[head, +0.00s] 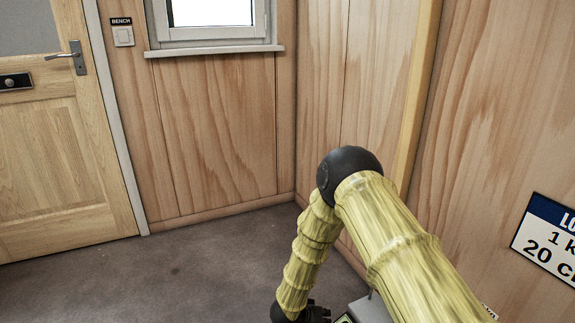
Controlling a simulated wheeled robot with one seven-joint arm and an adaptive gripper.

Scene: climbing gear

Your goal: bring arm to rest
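My arm (400,240), with yellow streaked links and black joints, comes up from the lower right in the head view. It bends at a black elbow joint (349,171), and the forearm (312,250) runs down to the bottom edge. A black joint (283,315) shows at the forearm's lower end. My gripper is not clearly seen; the end of the arm runs out of the picture at the bottom, so its fingers cannot be made out.
Wood-panelled walls (225,130) meet in a corner behind my arm. A shut wooden door (55,150) stands at the left, and a window (208,15) is above. A sign (550,238) is on the right wall. The grey floor (170,275) at left is clear.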

